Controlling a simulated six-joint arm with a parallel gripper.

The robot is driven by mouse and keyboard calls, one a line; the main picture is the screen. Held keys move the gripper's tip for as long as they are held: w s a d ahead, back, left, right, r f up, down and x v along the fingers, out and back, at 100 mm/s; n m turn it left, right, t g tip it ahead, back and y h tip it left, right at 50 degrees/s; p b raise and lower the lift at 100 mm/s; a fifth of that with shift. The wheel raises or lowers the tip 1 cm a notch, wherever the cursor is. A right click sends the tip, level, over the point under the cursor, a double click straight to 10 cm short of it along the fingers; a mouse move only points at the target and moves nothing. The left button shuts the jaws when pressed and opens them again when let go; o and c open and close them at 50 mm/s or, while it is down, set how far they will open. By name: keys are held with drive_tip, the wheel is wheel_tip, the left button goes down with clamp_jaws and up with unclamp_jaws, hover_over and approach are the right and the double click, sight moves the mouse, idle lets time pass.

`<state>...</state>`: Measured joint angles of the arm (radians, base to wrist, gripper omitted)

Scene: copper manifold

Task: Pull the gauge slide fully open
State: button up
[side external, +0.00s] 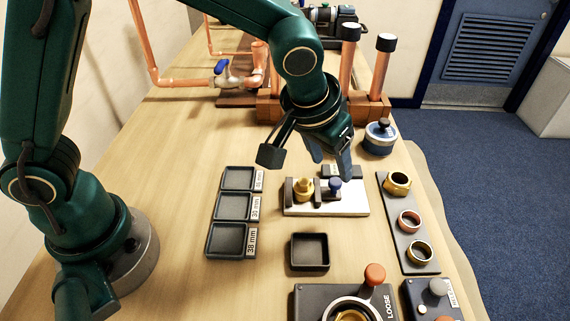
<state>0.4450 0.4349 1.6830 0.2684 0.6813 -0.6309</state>
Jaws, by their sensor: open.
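The gauge slide (352,197) is a pale metal base plate on the table, carrying dark upright blocks. A brass fitting (303,189) sits at its left side and a small blue knob (335,186) stands right of it. A label lies on the dark block behind the knob. My gripper (330,172) points down just above and behind the blue knob, with its fingers apart. It looks empty. I cannot tell whether a finger touches the knob or how far the slide is open.
Three black trays (235,207) with size labels stand left, and a small empty tray (310,251) stands in front. A dark ring rack (408,225) and a blue-grey tin (379,138) stand right. A copper pipe stand (268,108) is behind. A fixture marked LOOSE (390,308) is in front.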

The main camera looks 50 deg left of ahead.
sight(335, 181)
drive_tip(key=shift+x, duration=2.5)
drive_tip(key=shift+s, duration=0.1)
clamp_jaws()
drive_tip(key=shift+d, duration=0.1)
